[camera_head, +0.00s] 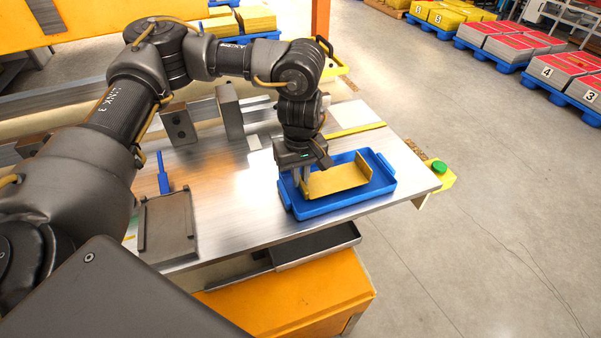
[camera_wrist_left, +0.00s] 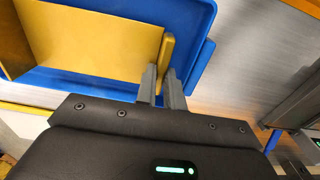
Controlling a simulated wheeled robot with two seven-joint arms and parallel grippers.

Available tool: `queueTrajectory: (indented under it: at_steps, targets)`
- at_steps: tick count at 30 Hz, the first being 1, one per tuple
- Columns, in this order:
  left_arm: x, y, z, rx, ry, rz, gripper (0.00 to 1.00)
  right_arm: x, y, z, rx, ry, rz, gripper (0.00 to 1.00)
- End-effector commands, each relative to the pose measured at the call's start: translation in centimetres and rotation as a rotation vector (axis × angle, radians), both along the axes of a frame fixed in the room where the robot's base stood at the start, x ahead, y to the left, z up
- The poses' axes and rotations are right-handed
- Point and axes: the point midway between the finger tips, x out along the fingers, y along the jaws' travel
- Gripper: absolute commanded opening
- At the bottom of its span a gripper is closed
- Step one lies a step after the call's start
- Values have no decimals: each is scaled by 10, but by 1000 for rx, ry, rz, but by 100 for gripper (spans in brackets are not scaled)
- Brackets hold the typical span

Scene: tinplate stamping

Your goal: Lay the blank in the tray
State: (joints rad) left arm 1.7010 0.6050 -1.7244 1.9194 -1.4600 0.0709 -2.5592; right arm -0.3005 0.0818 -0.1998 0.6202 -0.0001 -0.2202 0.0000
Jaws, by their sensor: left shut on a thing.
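The blank (camera_head: 338,180) is a gold-coloured metal piece with turned-up ends. It is inside the outline of the blue tray (camera_head: 318,211) in the head view; I cannot tell whether it rests on the tray floor. In the left wrist view the blank (camera_wrist_left: 90,38) lies over the blue tray (camera_wrist_left: 82,87). My left gripper (camera_head: 302,187) points down at the tray's left side. Its fingers (camera_wrist_left: 162,88) are shut on the blank's near turned-up end.
A blue tool (camera_head: 162,174) and a dark grey plate fixture (camera_head: 168,226) are on the metal table (camera_head: 222,205) left of the tray. Grey blocks (camera_head: 229,112) stand behind. A green button (camera_head: 439,167) on a yellow box is at the right edge. Pallets of stacked sheets stand beyond.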

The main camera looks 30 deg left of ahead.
Motion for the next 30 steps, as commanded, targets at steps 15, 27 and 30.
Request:
queueTrajectory:
  at_steps: [15,27,30]
  targets:
    - [0,0,-12,0,0,0,0,0,1,-9,1,0,-1,36]
    - [0,0,-12,0,0,0,15,0,3,-7,3,0,-1,36]
    - [0,0,-12,0,0,0,28,0,3,-7,3,0,-1,36]
